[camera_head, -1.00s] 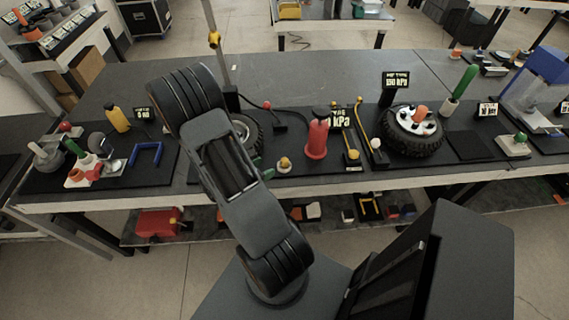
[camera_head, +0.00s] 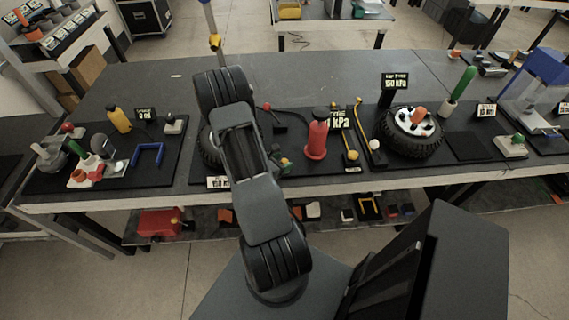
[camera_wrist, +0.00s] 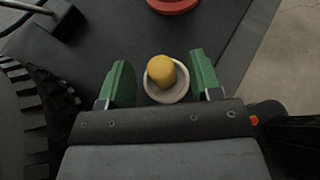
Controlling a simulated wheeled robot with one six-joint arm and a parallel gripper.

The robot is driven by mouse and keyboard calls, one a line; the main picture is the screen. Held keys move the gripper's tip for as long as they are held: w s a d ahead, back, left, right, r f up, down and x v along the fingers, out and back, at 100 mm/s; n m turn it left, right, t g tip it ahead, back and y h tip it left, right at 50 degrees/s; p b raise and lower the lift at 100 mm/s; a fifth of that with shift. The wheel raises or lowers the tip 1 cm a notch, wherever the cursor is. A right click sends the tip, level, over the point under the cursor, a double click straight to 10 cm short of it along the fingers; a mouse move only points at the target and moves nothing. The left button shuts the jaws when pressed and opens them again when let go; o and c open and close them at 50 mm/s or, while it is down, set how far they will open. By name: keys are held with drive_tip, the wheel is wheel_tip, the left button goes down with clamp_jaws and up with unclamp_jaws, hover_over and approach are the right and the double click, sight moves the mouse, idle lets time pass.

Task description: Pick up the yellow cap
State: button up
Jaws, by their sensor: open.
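The yellow cap (camera_wrist: 161,70) sits on a round pale base in the wrist view, on the dark mat. My gripper (camera_wrist: 162,80) is open, with one green finger to the left of the cap and one to the right. There are gaps between the cap and both fingers. In the head view my gripper (camera_head: 283,165) shows only as a bit of green beside my arm, and the cap is mostly hidden there.
A tyre (camera_wrist: 25,110) lies to the left in the wrist view. A red pump-like bottle (camera_head: 317,138) stands close by to the right, its base (camera_wrist: 173,3) at the top of the wrist view. The table's front edge (camera_head: 340,183) is near.

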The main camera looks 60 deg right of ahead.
drive_tip(key=shift+c, duration=0.2)
drive_tip(key=c, duration=1)
